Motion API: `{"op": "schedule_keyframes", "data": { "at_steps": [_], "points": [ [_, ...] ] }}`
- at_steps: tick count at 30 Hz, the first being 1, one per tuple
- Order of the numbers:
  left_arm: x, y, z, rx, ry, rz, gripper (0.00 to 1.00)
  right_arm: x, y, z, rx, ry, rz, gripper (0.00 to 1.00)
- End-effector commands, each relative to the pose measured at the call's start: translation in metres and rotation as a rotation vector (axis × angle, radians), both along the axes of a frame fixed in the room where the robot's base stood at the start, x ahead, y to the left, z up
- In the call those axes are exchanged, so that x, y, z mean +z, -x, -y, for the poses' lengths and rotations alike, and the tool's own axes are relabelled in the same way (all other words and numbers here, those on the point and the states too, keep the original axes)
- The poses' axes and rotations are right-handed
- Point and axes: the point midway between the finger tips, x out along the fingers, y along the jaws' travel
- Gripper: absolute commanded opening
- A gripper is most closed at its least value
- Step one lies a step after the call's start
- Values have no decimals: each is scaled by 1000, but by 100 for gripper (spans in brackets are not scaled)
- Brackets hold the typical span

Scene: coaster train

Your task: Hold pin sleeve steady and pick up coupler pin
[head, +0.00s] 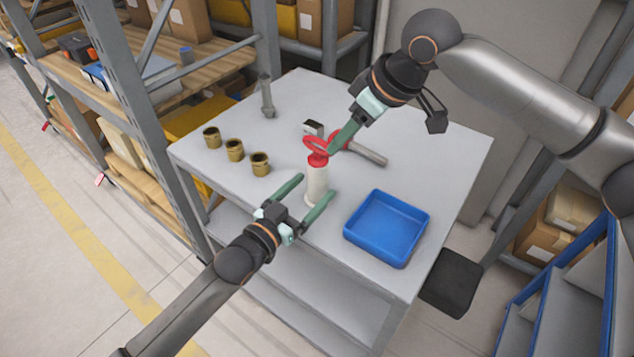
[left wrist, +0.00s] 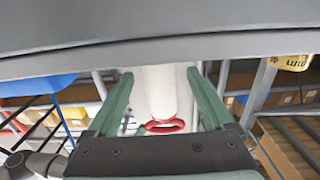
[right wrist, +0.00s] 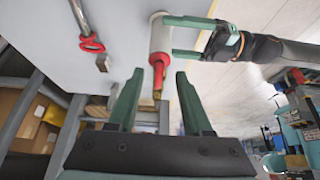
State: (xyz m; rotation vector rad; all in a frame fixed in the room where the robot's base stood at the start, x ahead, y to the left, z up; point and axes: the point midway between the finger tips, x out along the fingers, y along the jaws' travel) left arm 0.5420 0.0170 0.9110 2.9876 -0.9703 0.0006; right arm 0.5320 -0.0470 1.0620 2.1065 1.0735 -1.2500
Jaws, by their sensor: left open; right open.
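The white pin sleeve (head: 316,187) stands upright on the table, with a red collar at its top. My right gripper (head: 332,148) is open at the red top. In the right wrist view, the red top piece (right wrist: 158,72) lies between its fingers; contact is unclear.
A grey rod with a red end (head: 368,154) lies behind the sleeve, near a small metal block (head: 313,128). Brass cups (head: 234,149) stand in a row at left. A grey bolt-like part (head: 266,97) stands behind them. A blue tray (head: 387,228) sits at front right.

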Motion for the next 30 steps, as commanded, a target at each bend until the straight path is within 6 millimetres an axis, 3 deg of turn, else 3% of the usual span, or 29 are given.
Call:
{"op": "schedule_keyframes", "data": {
  "at_steps": [6, 18, 30],
  "points": [
    [0, -19, 14, -1, 0, 0, 86, 0, 0, 0, 0, 0, 0, 50],
    [0, -24, 18, 0, 0, 0, 86, 0, 0, 0, 0, 0, 0, 50],
    [0, -23, 17, 0, -1, -1, 41, 0, 0, 0, 0, 0, 0, 50]
  ]
}}
